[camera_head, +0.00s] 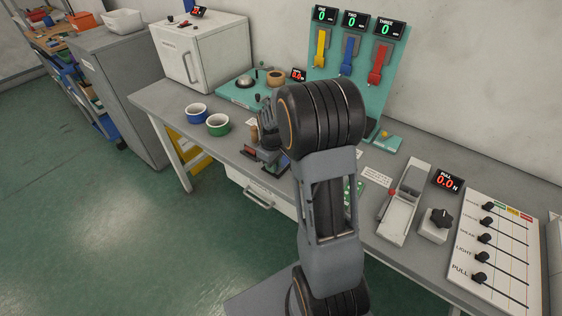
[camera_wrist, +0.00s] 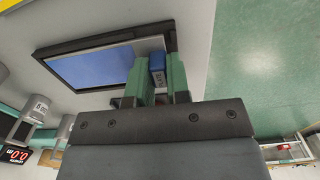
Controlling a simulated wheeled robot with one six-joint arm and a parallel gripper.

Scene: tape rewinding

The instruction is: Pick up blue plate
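A flat blue panel (camera_wrist: 95,66) in a dark frame lies on the bench in the wrist view. A small blue block with pale lettering (camera_wrist: 157,68) stands at the panel's right end. Whether block and panel are one piece I cannot tell. My gripper's green fingers (camera_wrist: 159,82) are on both sides of the block, with no clear gap showing. In the head view my gripper (camera_head: 268,138) is low over the bench, partly hidden by my arm. A bit of blue (camera_head: 284,164) shows in the dark stand below it.
A teal board with coloured levers (camera_head: 347,60) rises behind. A white lever unit (camera_head: 405,200) and a slider panel (camera_head: 492,250) are to the right. The bench's front edge is close.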

